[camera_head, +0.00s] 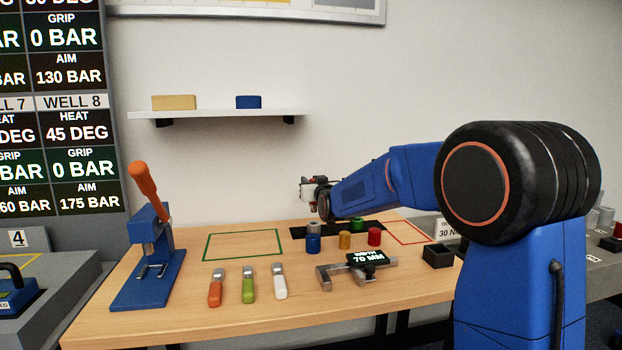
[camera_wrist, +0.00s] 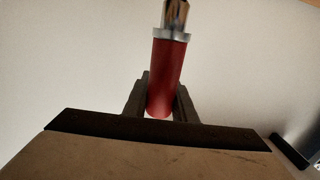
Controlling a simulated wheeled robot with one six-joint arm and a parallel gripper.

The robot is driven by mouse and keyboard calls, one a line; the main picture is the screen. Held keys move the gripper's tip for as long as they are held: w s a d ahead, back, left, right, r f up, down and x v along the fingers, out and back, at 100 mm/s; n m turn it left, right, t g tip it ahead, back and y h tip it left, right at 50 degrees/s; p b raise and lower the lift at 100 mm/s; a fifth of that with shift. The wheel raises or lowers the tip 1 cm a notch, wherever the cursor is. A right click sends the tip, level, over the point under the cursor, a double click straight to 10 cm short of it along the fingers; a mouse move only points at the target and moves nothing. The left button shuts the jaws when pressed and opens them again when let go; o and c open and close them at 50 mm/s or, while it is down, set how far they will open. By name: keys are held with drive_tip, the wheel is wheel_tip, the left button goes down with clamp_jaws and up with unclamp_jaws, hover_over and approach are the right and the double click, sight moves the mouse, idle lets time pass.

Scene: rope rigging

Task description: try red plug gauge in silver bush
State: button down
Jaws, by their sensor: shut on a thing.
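My gripper (camera_wrist: 162,84) is shut on the red plug gauge (camera_wrist: 167,62), its two dark fingers on either side of the red handle. The gauge's silver collar and shiny metal end point away from the gripper, and the end is cut off by the top of the wrist view. In the head view my gripper (camera_head: 309,189) is small, in the air above the back of the bench; the gauge is hard to make out there. The silver bush (camera_head: 313,226) stands on the bench below the gripper, behind the blue bush (camera_head: 313,243), which partly hides it.
Gold (camera_head: 344,240), red (camera_head: 374,236) and green (camera_head: 357,223) bushes stand nearby. In front lie a caliper (camera_head: 335,276) and orange (camera_head: 215,290), green (camera_head: 248,288) and white-handled (camera_head: 280,287) gauges. A blue press (camera_head: 150,285) stands left; the green-outlined area (camera_head: 243,245) is clear. A shelf (camera_head: 220,113) hangs behind.

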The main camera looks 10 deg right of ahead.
drive_tip(key=shift+f, duration=1.7)
drive_tip(key=shift+f, duration=0.4)
idle(0.9)
wheel_tip(320, 180, up, 7)
idle(2.1)
